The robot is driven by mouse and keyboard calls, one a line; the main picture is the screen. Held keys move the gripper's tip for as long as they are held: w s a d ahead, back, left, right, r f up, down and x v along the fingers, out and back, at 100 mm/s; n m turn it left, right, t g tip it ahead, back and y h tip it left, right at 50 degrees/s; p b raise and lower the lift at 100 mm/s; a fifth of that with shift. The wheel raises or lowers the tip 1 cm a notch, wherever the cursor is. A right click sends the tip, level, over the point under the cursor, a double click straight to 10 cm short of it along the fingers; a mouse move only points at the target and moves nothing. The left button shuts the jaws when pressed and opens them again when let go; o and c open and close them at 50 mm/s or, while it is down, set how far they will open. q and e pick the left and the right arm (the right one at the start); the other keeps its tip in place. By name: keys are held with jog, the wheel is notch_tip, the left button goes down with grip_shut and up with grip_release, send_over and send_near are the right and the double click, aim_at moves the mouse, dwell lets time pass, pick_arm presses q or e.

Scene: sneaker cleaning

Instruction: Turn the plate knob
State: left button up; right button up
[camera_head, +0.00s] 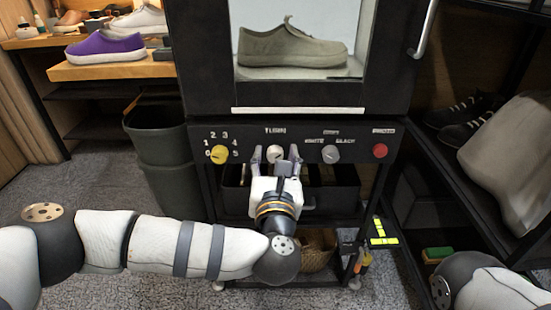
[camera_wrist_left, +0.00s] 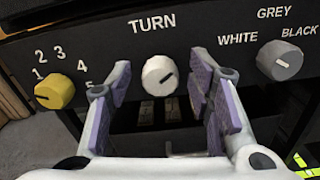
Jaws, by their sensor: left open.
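My right gripper is out of view.
A yellow numbered knob (camera_head: 219,154) is left of the gripper. A grey knob (camera_head: 330,154) and red button (camera_head: 380,151) are right. A grey-green sneaker (camera_head: 290,47) stands behind the window. A dark bin (camera_head: 165,150) stands left of the machine.

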pick_arm(q)
grip_shut()
jog(key=shift+m, duration=0.3)
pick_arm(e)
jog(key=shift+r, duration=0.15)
